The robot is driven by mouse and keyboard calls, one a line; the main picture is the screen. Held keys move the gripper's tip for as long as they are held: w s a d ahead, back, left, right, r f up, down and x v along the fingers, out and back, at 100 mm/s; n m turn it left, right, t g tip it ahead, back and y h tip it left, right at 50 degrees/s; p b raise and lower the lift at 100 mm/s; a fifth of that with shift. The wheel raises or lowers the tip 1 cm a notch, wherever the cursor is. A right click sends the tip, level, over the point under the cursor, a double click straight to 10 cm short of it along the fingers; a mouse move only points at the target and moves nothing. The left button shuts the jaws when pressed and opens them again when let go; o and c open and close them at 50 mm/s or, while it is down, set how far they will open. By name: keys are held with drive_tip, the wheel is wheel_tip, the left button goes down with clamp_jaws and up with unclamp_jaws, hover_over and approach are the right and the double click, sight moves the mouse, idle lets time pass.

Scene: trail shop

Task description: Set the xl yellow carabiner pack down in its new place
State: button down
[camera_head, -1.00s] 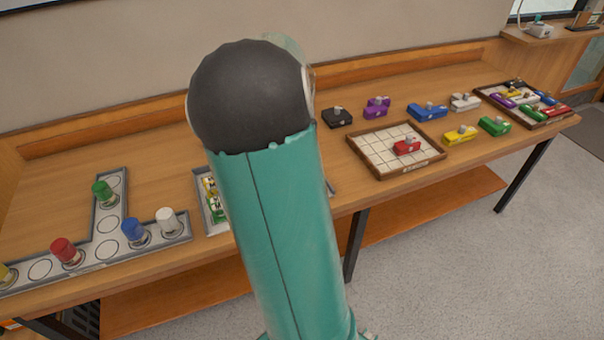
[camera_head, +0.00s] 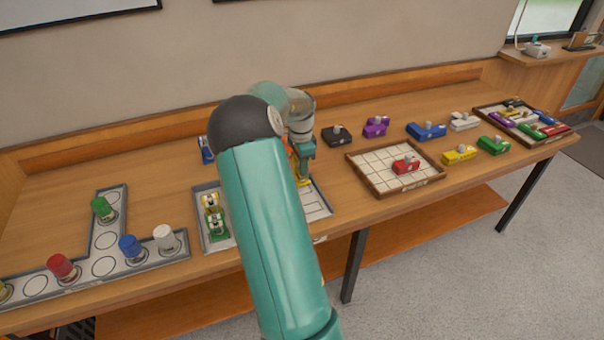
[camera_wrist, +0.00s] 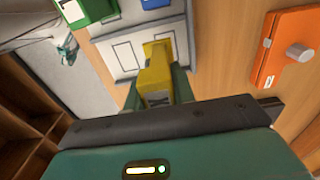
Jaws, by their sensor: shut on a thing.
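My gripper (camera_head: 303,168) is shut on the yellow carabiner pack (camera_wrist: 156,76), which stands out between the two fingers in the wrist view. In the head view only a bit of yellow (camera_head: 303,182) shows below the fingers. The pack is over or on the grey tray (camera_head: 318,207), whose pale floor with outlined slots (camera_wrist: 121,55) lies behind it in the wrist view. I cannot tell whether it touches the floor. My arm hides the tray's middle.
An orange pack (camera_wrist: 285,47) lies on the table beside the tray. A blue pack (camera_head: 206,149) stands behind it. A wooden grid board (camera_head: 372,167) with a red pack (camera_head: 405,165) is to the right, with several loose packs around. An L-shaped rack (camera_head: 88,274) with colored canisters is left.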

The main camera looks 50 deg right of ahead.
sight(301, 181)
drive_tip(key=shift+w+d+f, duration=0.2)
drive_tip(key=shift+d+f, duration=0.3)
drive_tip(key=shift+f, duration=0.05)
drive_tip(key=shift+w+d+f, duration=0.1)
drive_tip(key=shift+d+f, duration=0.1)
drive_tip(key=shift+f, duration=1.6)
drive_tip(key=shift+f, duration=0.2)
drive_tip(key=c, duration=1.2)
unclamp_jaws()
drive_tip(key=shift+o, duration=0.2)
